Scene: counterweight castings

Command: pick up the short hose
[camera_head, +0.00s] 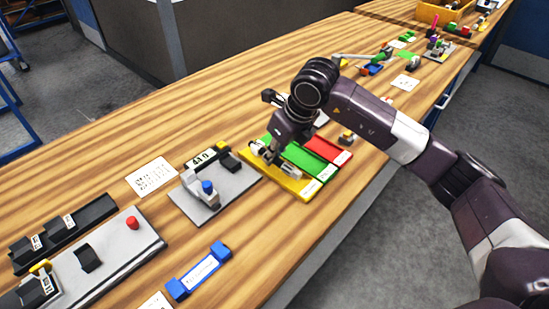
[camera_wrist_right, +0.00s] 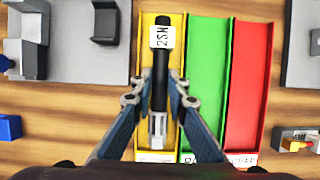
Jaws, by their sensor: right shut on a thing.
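The short hose (camera_wrist_right: 160,95) is a black tube with a white label reading "2SN" near its far end and a silver metal fitting at its near end. It lies lengthwise over the yellow lane (camera_wrist_right: 147,28) of a three-lane tray. My right gripper (camera_wrist_right: 159,92) has its fingers on both sides of the hose at about its middle, shut on it. In the head view my right gripper (camera_head: 273,153) is low over the yellow lane, and the hose's metal end (camera_head: 291,171) shows beside it. I cannot tell whether the hose touches the lane floor. My left gripper is not in view.
Green (camera_head: 307,161) and red (camera_head: 328,150) lanes lie beside the yellow one. A grey plate (camera_head: 211,206) with a blue-knobbed fixture stands left of the tray. A blue holder (camera_head: 199,270) lies near the front edge.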

